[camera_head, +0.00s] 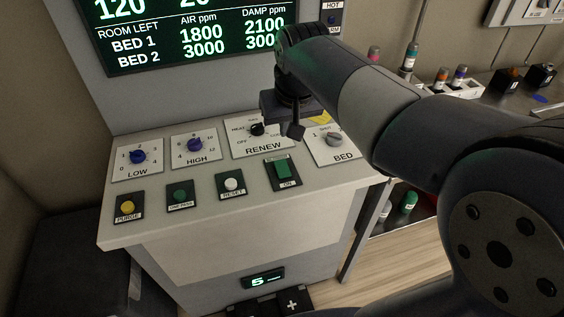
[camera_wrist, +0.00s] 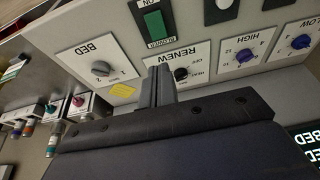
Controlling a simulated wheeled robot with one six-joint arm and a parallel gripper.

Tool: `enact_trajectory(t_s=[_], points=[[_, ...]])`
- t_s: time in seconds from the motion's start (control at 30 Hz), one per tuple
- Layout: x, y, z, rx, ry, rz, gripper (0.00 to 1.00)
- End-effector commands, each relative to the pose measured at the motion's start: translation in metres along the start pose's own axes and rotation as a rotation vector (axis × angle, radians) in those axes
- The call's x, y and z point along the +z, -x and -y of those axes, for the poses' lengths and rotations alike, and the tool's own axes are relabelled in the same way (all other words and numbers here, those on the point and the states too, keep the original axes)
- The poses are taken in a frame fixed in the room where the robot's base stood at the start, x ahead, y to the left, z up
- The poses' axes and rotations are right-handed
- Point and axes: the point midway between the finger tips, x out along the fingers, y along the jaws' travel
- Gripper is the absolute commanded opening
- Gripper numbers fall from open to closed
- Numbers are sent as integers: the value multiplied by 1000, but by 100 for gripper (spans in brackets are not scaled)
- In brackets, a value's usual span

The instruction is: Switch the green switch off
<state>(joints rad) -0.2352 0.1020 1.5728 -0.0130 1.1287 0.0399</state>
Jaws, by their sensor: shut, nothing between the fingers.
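The green switch (camera_head: 283,169) is a rectangular rocker on a dark plate at the right end of the front row of the sloped panel, with ON printed below it. It also shows in the wrist view (camera_wrist: 155,24), upside down, at the top, beside the word BLOWER. Which end is pressed in is hard to tell. My gripper (camera_head: 297,132) is shut and empty, behind the switch and apart from it, near the RENEW and BED knobs. Its closed fingers show in the wrist view (camera_wrist: 157,86), pointing toward the panel.
Beside the switch are a white RESET button (camera_head: 232,184), a round green button (camera_head: 180,194) and a yellow PURGE button (camera_head: 127,207). Knobs RENEW (camera_head: 257,129) and BED (camera_head: 334,139) stand close to my gripper. A lit display (camera_head: 190,35) rises behind the panel.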

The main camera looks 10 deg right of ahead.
Motion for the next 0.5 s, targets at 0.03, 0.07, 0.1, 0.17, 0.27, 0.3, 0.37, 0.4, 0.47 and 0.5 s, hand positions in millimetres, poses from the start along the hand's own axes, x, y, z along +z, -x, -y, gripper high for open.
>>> enact_trajectory(t_s=[0.03, 0.07, 0.1, 0.17, 0.27, 0.3, 0.37, 0.4, 0.47, 0.5], points=[[0, -5, 1, 0, 0, -2, 0], [0, -4, 1, 0, 0, -2, 0], [-1, -3, 1, 0, 0, -3, 0], [-2, -2, 1, 0, 0, -1, 0], [-3, 0, 2, 0, 0, -1, 0], [-3, 1, 2, 0, 0, -1, 0], [-3, 1, 2, 0, 0, -1, 0], [-3, 1, 2, 0, 0, -1, 0], [-3, 1, 2, 0, 0, -1, 0], [-3, 1, 2, 0, 0, -1, 0]])
